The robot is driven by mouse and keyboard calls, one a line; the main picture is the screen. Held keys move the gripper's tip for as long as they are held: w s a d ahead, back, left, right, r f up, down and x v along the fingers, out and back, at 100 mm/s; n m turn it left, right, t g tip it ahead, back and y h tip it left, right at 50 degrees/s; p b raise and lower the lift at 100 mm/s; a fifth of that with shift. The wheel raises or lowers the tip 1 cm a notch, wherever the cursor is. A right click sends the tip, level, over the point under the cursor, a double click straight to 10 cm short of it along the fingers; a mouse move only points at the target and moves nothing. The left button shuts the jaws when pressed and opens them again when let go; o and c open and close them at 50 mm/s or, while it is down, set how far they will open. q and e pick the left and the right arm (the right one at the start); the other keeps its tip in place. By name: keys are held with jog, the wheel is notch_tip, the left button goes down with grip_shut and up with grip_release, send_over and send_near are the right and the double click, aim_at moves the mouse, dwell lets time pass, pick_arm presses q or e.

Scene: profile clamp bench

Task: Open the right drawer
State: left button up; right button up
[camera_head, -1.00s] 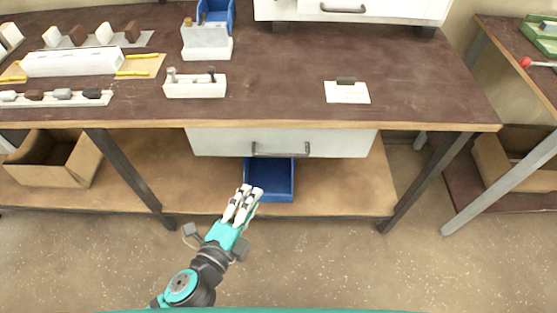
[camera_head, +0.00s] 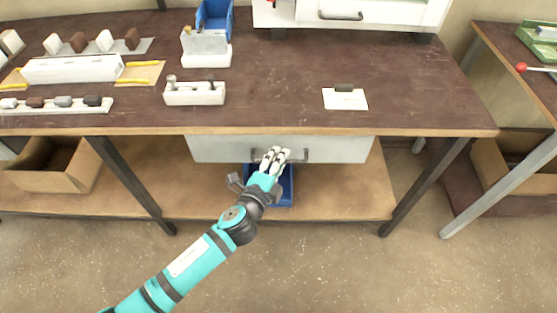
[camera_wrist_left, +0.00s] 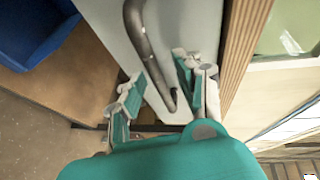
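The white drawer (camera_head: 345,149) sits under the bench top, its front close below the bench edge. It looks closed. Its dark bar handle (camera_head: 296,156) is partly covered by my left gripper (camera_head: 275,154) in the head view. In the left wrist view, the left gripper (camera_wrist_left: 158,78) is open, with one finger on each side of the handle (camera_wrist_left: 144,42). The handle's near end lies between the fingers, which do not look closed on it. Whether a finger touches it, I cannot tell. My right gripper is not in view.
A blue bin (camera_head: 286,188) stands on the lower shelf (camera_head: 345,200) below the drawer. A white cabinet (camera_head: 395,12) with its own handle stands on the bench top (camera_head: 290,80). White fixtures (camera_head: 195,94) and a small white plate (camera_head: 345,100) lie there too. Bench legs (camera_head: 425,188) flank the shelf.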

pick_arm(q)
grip_shut()
jog(key=shift+f, duration=0.1)
dwell(0.5)
